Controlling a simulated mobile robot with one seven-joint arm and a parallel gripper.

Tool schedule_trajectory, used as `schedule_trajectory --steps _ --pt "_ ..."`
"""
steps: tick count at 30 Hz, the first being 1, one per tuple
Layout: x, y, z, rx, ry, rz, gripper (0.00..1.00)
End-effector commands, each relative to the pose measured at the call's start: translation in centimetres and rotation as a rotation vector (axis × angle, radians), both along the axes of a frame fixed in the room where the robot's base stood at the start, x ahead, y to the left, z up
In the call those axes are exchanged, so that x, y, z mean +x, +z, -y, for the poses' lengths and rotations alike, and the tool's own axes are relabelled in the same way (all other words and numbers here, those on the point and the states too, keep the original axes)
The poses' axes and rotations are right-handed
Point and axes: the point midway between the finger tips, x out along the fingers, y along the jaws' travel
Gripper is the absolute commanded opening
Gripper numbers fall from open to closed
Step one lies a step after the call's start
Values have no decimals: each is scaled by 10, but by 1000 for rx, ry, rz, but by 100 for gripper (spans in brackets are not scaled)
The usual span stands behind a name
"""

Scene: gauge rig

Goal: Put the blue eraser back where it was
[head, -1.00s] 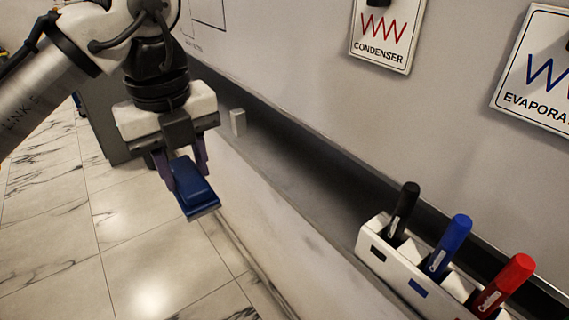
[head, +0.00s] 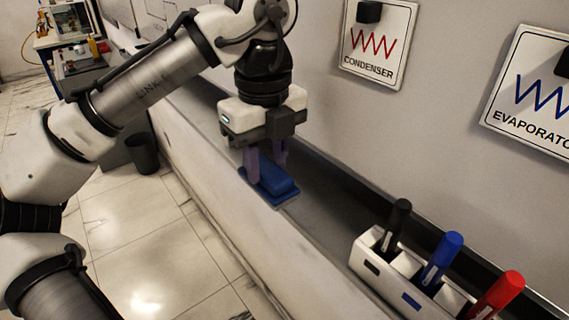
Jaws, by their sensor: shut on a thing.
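The blue eraser (head: 275,180) is between the purple fingers of my gripper (head: 266,163), which is shut on it. The gripper points down, and the eraser is over the grey ledge (head: 335,205) at the foot of the whiteboard, close to the ledge's front edge. I cannot tell whether the eraser touches the ledge or hangs just above it. Part of the eraser's far side is hidden by the fingers.
A white holder (head: 368,262) on the ledge to the right holds a black marker (head: 396,228), a blue marker (head: 441,258) and a red marker (head: 497,296). Condenser (head: 376,42) and evaporator (head: 535,95) signs hang above. A dark bin (head: 143,153) stands on the floor. Ledge between eraser and holder is clear.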

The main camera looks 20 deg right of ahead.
Motion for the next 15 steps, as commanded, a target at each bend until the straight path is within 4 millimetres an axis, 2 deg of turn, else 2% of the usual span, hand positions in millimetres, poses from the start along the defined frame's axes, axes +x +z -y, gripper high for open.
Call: schedule_trajectory --steps 3,11,15 --pt "6 1 16 -1 -2 -2 16" --pt "12 1 32 0 -2 -1 16" --pt "12 -19 31 -2 -2 -4 16"
